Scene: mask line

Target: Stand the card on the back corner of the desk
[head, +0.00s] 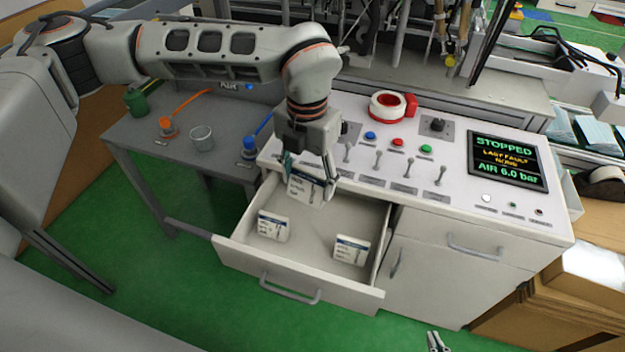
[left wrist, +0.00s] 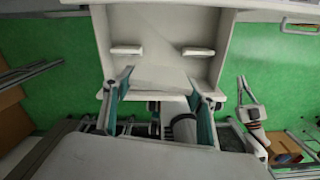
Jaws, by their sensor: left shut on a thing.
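My left gripper (head: 310,168) is shut on a white card (head: 303,188) with a dark blue header. It holds the card tilted above the back of the open drawer (head: 288,277). Its two fingers, with teal pads, show in the left wrist view (left wrist: 160,100); the card's outline is hard to make out there. A grey desk (head: 185,187) stands at left, joining the white control console (head: 470,205). Part of the console's back edge is hidden by my left arm. My right gripper (head: 434,341) shows only as small dark tips at the bottom edge; its opening is unclear.
Two more cards, one at left (head: 272,226) and one at right (head: 350,251), stand in the drawer. A red-and-white tape roll (head: 388,105), levers and a screen (head: 508,160) occupy the console.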

